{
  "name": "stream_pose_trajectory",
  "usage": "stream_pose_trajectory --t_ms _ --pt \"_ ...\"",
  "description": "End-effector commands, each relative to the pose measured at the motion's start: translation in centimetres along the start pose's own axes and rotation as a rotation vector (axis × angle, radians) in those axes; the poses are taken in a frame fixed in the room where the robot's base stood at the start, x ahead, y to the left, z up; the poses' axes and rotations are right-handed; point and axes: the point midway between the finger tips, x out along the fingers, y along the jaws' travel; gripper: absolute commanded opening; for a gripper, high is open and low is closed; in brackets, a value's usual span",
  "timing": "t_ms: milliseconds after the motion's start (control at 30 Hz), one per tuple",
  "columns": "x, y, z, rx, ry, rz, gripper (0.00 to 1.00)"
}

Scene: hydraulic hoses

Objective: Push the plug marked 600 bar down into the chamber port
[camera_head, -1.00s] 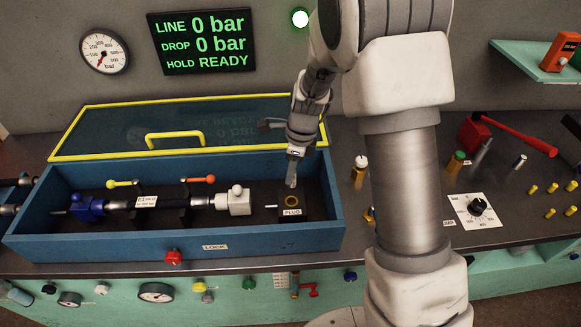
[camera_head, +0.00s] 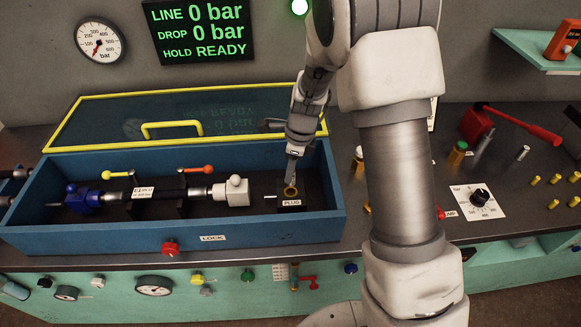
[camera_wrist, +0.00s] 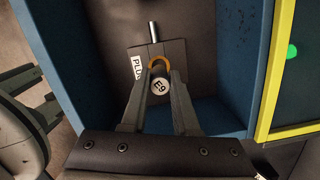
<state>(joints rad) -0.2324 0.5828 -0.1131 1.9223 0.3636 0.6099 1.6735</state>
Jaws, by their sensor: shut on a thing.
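My gripper (camera_wrist: 160,88) is shut on a small round plug (camera_wrist: 160,86) with a white cap face. Its marking looks like "E9"; I see no "600 bar" on it. The chamber port is a brass ring (camera_wrist: 160,62) in a dark block (camera_wrist: 174,52) with a label reading "PLUG". In the wrist view the plug overlaps the ring's near edge; I cannot tell how deep it sits. In the head view my gripper (camera_head: 290,181) points down at the port ring (camera_head: 290,191), at the right end of the blue chamber (camera_head: 120,236).
The chamber's yellow-framed lid (camera_head: 185,93) stands open behind. A hose assembly (camera_head: 170,193) lies clamped to the left inside the chamber. The chamber's right wall (camera_head: 333,190) is close to my gripper. The screen (camera_head: 201,33) reads LINE 0 bar, DROP 0 bar, HOLD READY.

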Motion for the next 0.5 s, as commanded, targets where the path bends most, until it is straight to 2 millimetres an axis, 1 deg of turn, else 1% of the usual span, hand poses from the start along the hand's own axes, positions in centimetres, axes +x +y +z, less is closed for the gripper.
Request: stream_pose_trajectory --t_ms 33,200,500 --pt "0.9 0.0 -0.1 0.0 0.0 0.001 0.0" --pt "2.1 0.0 -0.3 -0.001 0.001 0.0 0.0" --pt "2.3 0.0 -0.4 -0.001 0.0 -0.001 0.0"
